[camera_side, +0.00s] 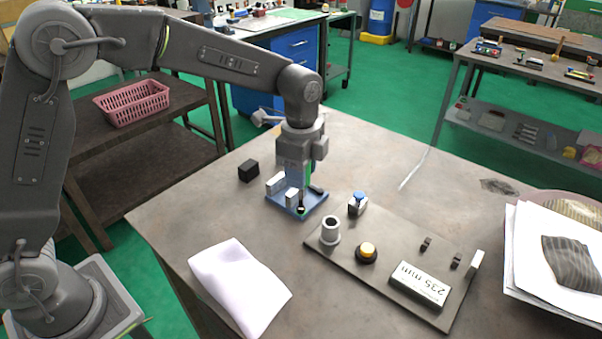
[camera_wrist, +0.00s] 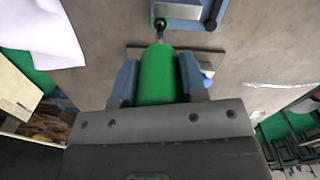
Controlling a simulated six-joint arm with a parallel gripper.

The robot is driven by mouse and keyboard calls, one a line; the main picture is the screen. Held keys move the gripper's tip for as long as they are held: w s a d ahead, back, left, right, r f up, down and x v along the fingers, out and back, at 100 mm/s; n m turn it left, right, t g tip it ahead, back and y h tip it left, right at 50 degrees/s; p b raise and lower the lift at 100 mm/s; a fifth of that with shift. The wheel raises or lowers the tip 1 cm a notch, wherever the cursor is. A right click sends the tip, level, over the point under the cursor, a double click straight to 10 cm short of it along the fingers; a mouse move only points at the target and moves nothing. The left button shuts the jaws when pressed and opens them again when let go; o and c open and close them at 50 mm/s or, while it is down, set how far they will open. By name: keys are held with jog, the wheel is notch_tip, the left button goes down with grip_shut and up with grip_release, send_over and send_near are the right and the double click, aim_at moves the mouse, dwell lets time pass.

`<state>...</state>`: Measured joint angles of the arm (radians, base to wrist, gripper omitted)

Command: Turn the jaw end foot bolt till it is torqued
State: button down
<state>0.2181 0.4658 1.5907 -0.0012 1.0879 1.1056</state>
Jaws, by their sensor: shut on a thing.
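My gripper (camera_side: 303,172) points down over the chuck and is shut on a green-handled driver (camera_wrist: 157,78), its handle between the two grey-blue fingers. The green handle also shows as a narrow strip in the side view (camera_side: 309,171). The driver's thin shaft reaches a dark round bolt head (camera_wrist: 159,23) in the wrist view; whether it is fully seated I cannot tell. The bolt (camera_side: 301,210) is at the near corner of the chuck's blue base (camera_side: 284,201). Two pale jaw blocks (camera_side: 275,185) stand on the base, partly behind my gripper.
A blue-topped part (camera_side: 357,203), a black cube (camera_side: 249,170) and a white cloth (camera_side: 238,285) are nearby. Papers (camera_side: 555,255) lie at right.

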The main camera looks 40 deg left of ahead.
jog(key=shift+r, duration=0.25)
jog(key=shift+r, duration=2.5)
